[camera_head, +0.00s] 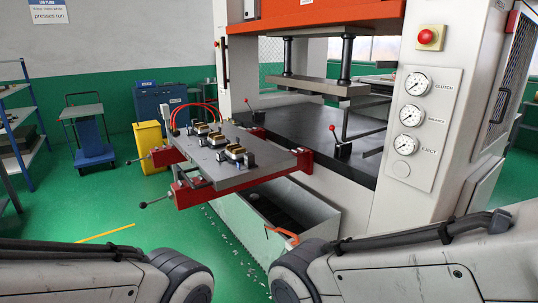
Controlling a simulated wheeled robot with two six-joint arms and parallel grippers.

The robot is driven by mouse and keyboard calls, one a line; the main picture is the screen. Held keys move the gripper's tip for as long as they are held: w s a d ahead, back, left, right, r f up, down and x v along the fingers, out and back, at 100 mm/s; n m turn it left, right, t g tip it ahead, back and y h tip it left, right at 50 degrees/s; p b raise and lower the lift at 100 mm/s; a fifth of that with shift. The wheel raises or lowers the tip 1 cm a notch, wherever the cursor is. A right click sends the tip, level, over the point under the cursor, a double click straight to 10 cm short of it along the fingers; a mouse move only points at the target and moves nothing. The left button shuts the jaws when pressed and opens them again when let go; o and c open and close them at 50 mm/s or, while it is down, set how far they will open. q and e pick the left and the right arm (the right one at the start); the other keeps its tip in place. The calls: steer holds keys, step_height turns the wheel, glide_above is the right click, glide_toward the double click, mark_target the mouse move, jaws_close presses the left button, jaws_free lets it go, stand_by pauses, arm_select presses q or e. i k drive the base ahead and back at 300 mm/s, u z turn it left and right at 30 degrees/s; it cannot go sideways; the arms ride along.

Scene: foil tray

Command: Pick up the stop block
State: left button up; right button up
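I cannot tell for sure which thing is the stop block. Several small blocks with yellow-brown tops, such as the front one (235,153), stand in a row on a dark grey plate (238,178) at the press. Small dark pieces, one of them near the plate's right part (249,161), sit beside them. Parts of my two arms show along the bottom edge, left and right. Neither gripper is in view, and nothing is seen touching the plate or its blocks.
The plate rests on red brackets (190,192) with black-knobbed levers sticking out left. Below is an open metal bin (320,222) with an orange-red piece (283,234) at its rim. The press bed (320,125) lies behind. A yellow bin (150,147) and blue cart (92,140) stand left.

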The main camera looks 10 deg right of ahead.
mark_target(249, 157)
steer(key=u, duration=0.5)
steer(key=i, duration=1.15)
steer(key=u, duration=0.45)
steer(key=i, duration=0.85)
steer(key=z, duration=0.7)
steer(key=i, duration=0.7)
steer(key=z, duration=0.55)
